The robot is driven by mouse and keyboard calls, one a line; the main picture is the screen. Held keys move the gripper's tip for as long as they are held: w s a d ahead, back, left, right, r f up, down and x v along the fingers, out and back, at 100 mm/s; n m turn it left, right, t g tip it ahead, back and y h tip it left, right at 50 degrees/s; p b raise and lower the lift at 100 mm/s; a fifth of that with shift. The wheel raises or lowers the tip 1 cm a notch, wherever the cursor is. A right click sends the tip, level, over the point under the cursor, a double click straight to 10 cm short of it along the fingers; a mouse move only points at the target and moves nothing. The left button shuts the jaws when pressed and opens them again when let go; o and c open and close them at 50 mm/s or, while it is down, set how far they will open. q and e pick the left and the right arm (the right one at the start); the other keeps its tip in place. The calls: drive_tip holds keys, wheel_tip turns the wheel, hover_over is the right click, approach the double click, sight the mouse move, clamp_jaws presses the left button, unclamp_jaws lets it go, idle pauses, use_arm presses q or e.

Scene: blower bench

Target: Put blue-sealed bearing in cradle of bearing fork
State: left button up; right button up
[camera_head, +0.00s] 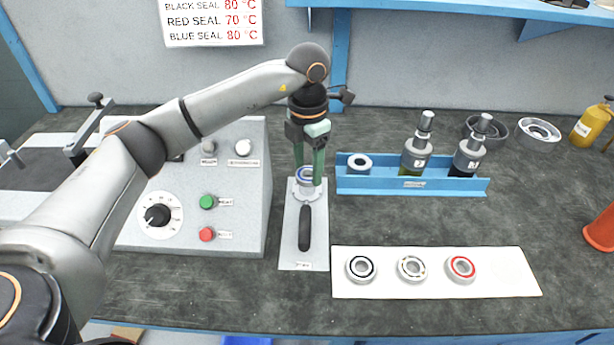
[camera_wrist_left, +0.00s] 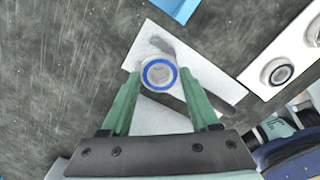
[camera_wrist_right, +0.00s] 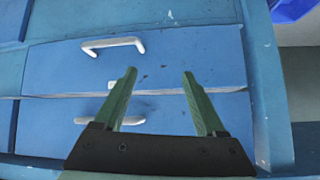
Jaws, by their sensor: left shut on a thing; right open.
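The blue-sealed bearing (camera_head: 306,174) is at the cradle end of the bearing fork (camera_head: 306,215), partly hidden by my left gripper's fingers. My left gripper (camera_head: 309,176) points down over the fork and is shut on the bearing. In the left wrist view the bearing (camera_wrist_left: 159,74) shows its blue ring between the fingertips (camera_wrist_left: 158,85), over the fork's light plate. I cannot tell whether it rests fully in the cradle. The fork's black handle (camera_head: 305,229) points toward the bench front. My right gripper (camera_wrist_right: 160,85) is open and empty, in front of blue drawers.
A white mat (camera_head: 510,275) to the right holds black-sealed, open and red-sealed bearings. A blue rack (camera_head: 440,186) behind it holds a ring and two bottles. A grey control box (camera_head: 240,215) stands close on the left.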

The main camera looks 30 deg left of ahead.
use_arm(q)
drive_tip(key=shift+w+a+f, duration=0.1)
drive_tip(key=shift+f, duration=0.8)
drive_tip(key=shift+w+a+f, duration=0.1)
drive_tip(key=shift+f, duration=0.8)
drive_tip(key=shift+f, duration=0.15)
drive_tip(key=o, duration=1.4)
drive_tip(key=shift+c, duration=0.2)
wheel_tip(320, 180, up, 12)
drive_tip(key=shift+p, duration=0.4)
